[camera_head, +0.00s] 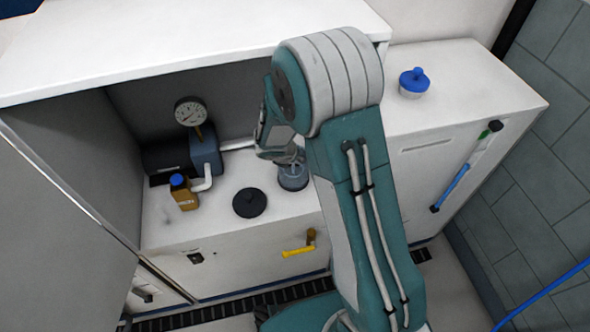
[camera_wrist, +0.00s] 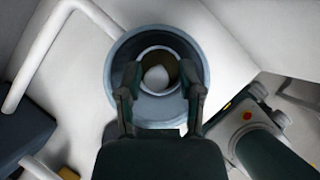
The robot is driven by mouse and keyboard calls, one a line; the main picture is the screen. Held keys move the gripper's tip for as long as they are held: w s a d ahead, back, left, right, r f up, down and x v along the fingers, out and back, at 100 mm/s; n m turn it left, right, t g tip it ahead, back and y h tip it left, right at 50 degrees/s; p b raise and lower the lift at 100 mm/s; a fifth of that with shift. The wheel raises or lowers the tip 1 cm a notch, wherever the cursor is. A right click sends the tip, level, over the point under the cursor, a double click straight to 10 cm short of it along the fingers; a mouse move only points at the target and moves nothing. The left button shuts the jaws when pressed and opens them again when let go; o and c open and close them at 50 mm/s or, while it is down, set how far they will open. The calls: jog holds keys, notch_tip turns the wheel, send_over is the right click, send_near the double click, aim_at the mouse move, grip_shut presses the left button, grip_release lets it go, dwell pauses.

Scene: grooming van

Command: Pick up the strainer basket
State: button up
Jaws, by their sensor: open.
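A round blue-grey housing (camera_head: 293,180) with clear-looking walls stands on the white counter, partly hidden by my arm. In the wrist view I look down into its open top, with its wide rim (camera_wrist: 122,52) around a dark centre. What looks like the strainer basket (camera_wrist: 157,77) sits inside, a pale ring with a light rounded piece in the middle. My gripper (camera_wrist: 159,82) is open, its two dark fingers on either side of that centre. I cannot tell whether they touch it. In the head view the fingers are hidden by my arm.
A black round lid (camera_head: 250,203) lies on the counter left of the housing. A brown bottle with a blue cap (camera_head: 184,195), a gauge (camera_head: 189,111) and white piping (camera_head: 236,145) stand further left. A blue-lidded jar (camera_head: 413,84) is on the right cabinet.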

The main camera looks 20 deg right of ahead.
jog(key=shift+w+f, duration=0.15)
jog(key=shift+f, duration=0.15)
jog(key=shift+a, duration=0.35)
jog(key=shift+d, duration=0.1)
jog(key=c, duration=0.6)
jog(key=shift+d, duration=0.2)
grip_shut()
